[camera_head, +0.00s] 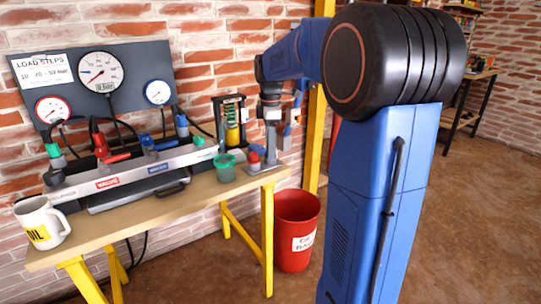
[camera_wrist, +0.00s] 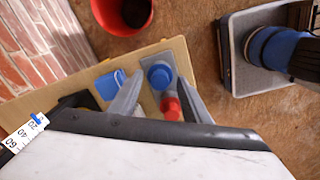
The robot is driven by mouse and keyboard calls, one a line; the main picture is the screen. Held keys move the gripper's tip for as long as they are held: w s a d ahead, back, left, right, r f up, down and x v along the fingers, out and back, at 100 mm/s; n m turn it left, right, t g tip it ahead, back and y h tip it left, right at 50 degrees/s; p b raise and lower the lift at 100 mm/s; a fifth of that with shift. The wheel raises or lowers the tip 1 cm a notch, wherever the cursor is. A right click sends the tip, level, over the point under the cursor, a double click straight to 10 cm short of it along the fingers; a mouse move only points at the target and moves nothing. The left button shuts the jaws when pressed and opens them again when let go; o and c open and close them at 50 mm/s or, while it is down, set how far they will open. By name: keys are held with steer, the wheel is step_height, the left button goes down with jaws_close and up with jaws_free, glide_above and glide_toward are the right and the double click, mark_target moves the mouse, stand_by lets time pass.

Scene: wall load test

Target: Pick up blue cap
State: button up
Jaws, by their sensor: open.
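The blue cap (camera_wrist: 160,75) shows in the wrist view as a round blue top, between my gripper's two grey fingers. My gripper (camera_wrist: 163,82) is open, with one finger to each side of the cap; I cannot tell whether either touches it. A red cap (camera_wrist: 171,108) sits just beside the blue one, also between the fingers. In the head view, my gripper (camera_head: 271,148) points down at the bench's right end, by the small blue cap (camera_head: 256,149) and red cap (camera_head: 253,157). My fingers partly hide that spot.
A wooden bench (camera_head: 200,197) carries a valve manifold (camera_head: 130,172), a white mug (camera_head: 42,224), a green cup (camera_head: 225,168) and a spring device (camera_head: 231,122). A flat blue item (camera_wrist: 108,86) lies left of the fingers. A red bin (camera_head: 294,225) stands on the floor below.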

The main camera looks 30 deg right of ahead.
steer(key=shift+f, duration=0.1)
jaws_close()
step_height(320, 180, up, 13)
stand_by(1.3)
